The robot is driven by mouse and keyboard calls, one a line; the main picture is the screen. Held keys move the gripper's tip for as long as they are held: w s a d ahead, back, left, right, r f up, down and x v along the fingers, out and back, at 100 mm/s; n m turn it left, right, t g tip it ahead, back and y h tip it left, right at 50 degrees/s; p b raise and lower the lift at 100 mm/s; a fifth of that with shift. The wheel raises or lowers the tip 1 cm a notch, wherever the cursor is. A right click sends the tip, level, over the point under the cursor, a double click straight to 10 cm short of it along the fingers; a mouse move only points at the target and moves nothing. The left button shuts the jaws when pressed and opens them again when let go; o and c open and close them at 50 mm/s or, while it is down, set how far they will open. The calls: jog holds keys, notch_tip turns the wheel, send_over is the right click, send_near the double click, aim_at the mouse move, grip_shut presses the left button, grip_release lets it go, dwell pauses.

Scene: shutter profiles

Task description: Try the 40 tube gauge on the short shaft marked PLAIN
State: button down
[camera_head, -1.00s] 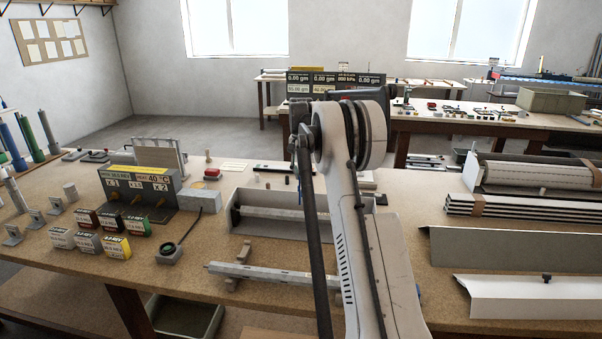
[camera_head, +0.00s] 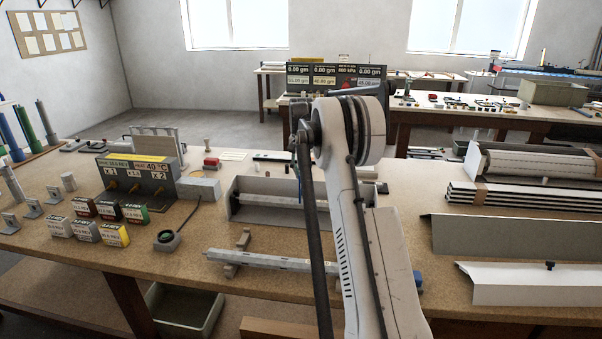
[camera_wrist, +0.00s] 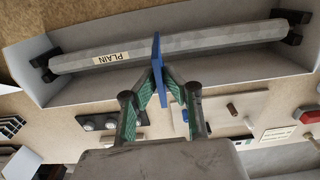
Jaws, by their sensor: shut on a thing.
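In the wrist view my gripper (camera_wrist: 162,90) is shut on a thin blue plate (camera_wrist: 157,52), seen nearly edge-on, which I take for the tube gauge; no number on it is readable. The grey shaft labelled PLAIN (camera_wrist: 200,43) lies along a pale open tray, its ends at dark supports.
The pale tray (camera_head: 232,213) has raised walls around the shaft. A longer shaft (camera_head: 255,259) rests on blocks in front. Small boxes (camera_head: 112,233) and a display unit (camera_head: 140,178) stand left. Long profiles (camera_head: 530,240) fill the right. Small parts (camera_wrist: 100,122) lie near my gripper.

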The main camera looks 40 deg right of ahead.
jog(key=shift+f+b, duration=2)
jog(key=shift+f, duration=1.2)
dwell(0.8)
jog(key=shift+r, duration=0.1)
dwell(1.0)
jog(key=shift+r+p, duration=2.4)
jog(key=shift+r, duration=3.05)
jog(key=shift+r, duration=0.1)
